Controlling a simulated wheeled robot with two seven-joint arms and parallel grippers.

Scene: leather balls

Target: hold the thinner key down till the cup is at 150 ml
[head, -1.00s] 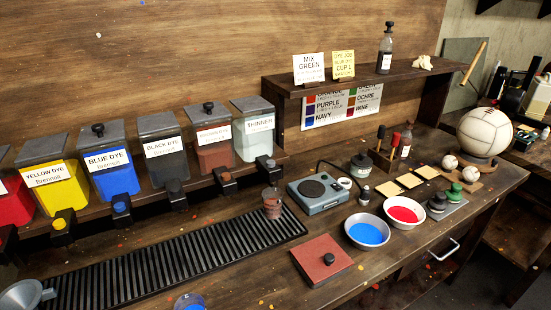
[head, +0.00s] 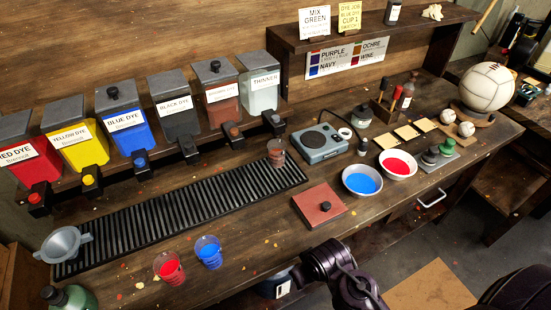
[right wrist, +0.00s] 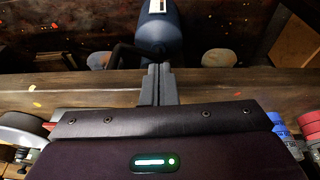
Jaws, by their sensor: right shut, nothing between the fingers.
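The thinner dispenser (head: 260,92) is the pale, grey-lidded tank at the right end of the dye row. Its dark tap with the key (head: 273,122) is at its lower front; no gripper is near it. A clear cup (head: 276,153) with a reddish-brown tint stands at the right end of the slatted rack, below the thinner tap. Its level marks are too small to read. My right arm shows at the bottom middle of the head view, low in front of the bench. In the right wrist view my right gripper (right wrist: 157,85) is shut and empty. My left gripper is out of view.
A blue scale (head: 322,142) sits right of the cup. Red (head: 169,268) and blue (head: 208,252) cups stand before the slatted rack (head: 180,212).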

